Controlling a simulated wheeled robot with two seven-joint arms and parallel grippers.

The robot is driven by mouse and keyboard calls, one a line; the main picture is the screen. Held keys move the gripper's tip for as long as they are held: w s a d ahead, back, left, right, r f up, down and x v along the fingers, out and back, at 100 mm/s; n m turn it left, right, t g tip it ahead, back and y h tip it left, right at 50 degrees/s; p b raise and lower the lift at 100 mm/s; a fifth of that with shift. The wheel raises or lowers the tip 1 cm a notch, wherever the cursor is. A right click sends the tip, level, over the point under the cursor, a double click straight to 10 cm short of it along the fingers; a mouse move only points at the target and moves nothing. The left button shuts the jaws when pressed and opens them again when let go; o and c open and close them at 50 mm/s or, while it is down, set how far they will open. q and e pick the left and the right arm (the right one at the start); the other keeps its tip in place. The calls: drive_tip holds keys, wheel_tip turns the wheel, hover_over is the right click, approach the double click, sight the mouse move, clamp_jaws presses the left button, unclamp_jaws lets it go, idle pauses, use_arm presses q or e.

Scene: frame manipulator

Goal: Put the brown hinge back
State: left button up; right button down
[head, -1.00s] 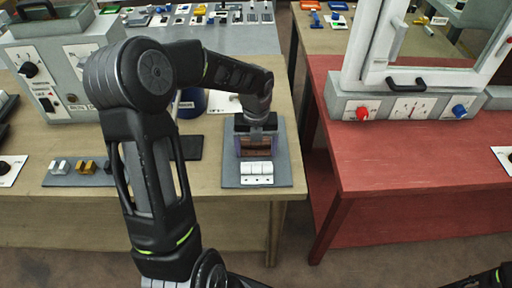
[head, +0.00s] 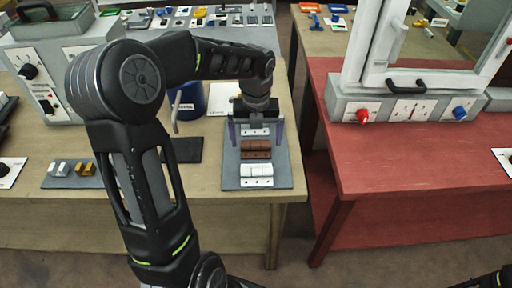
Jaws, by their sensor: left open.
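The brown hinge (head: 256,150) lies on the grey board (head: 230,172) on the wooden table, between a white hinge nearer me (head: 257,175) and a white piece behind it (head: 254,131). My left gripper (head: 256,138) is over the back part of the board with its fingers spread to either side, open and holding nothing that I can see. The brown hinge lies just in front of the gripper and is not covered by it. My right gripper is not in view; only a bit of my right arm shows at the bottom right.
A blue mug (head: 188,100) and a dark pad (head: 186,149) are left of the board. Small silver and gold hinges (head: 72,169) sit on another grey board at left. A red table (head: 420,160) with a white window frame stands to the right, across a gap.

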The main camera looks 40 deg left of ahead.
use_arm(q)
wheel_tip(320, 180, up, 7)
drive_tip(key=shift+f, duration=0.2)
drive_tip(key=shift+s+d, duration=0.1)
idle(0.8)
